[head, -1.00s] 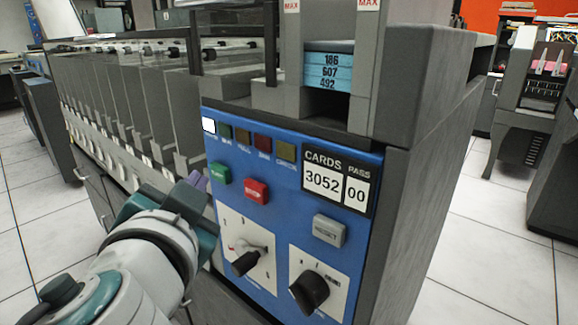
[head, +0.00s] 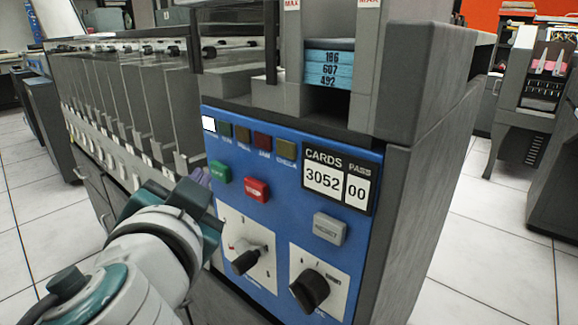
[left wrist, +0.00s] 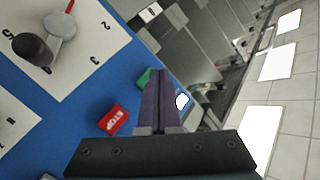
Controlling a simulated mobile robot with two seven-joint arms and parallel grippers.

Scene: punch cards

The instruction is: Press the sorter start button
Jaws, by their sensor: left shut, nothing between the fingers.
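The green start button (head: 219,172) is on the blue front panel of the sorter (head: 290,215), at the upper left of the panel's controls. My left gripper (head: 202,177) is shut and empty, with its purple fingertips just left of the green button in the head view. In the left wrist view the shut purple fingers (left wrist: 157,75) reach toward the panel and cover part of the green button (left wrist: 143,79). I cannot tell whether the tips touch it. My right gripper is not in view.
A red stop button (head: 256,190) sits right of the green one, with a grey button (head: 329,229) and two black knobs lower down. Blue cards (head: 329,66) lie in the hopper above. Several grey card pockets run off to the left.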

